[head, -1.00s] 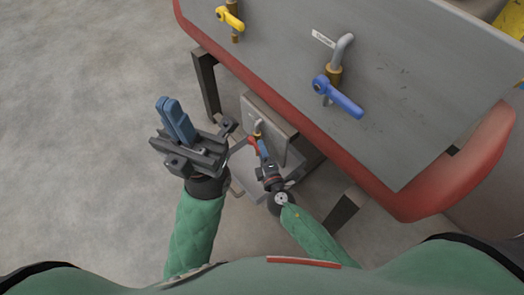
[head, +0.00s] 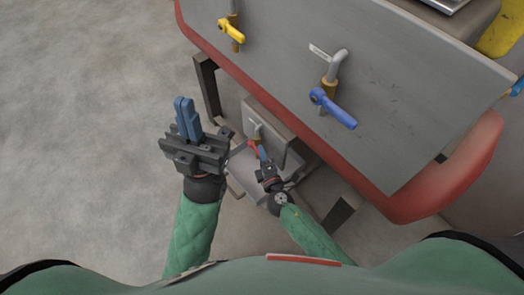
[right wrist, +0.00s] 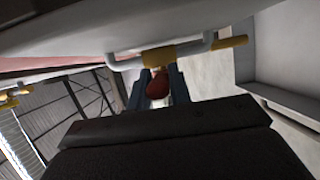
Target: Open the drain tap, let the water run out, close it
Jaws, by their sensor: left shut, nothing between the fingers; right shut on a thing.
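The drain tap (head: 256,132) sits low on a small grey box under the big machine panel. It has a grey pipe, a brass body and a red handle (head: 253,145). My right gripper (head: 261,152) is shut on the red handle. In the right wrist view the red handle (right wrist: 158,87) shows between the two dark fingers, with the brass body (right wrist: 170,53) just beyond. The exact angle of the handle is hard to tell. My left gripper (head: 186,112) is shut and empty, its blue fingers together, left of the tap. No running water is visible.
A yellow-handled tap (head: 231,31) and a blue-handled tap (head: 332,107) are on the grey panel (head: 420,110) above. Open floor (head: 90,120) is at left.

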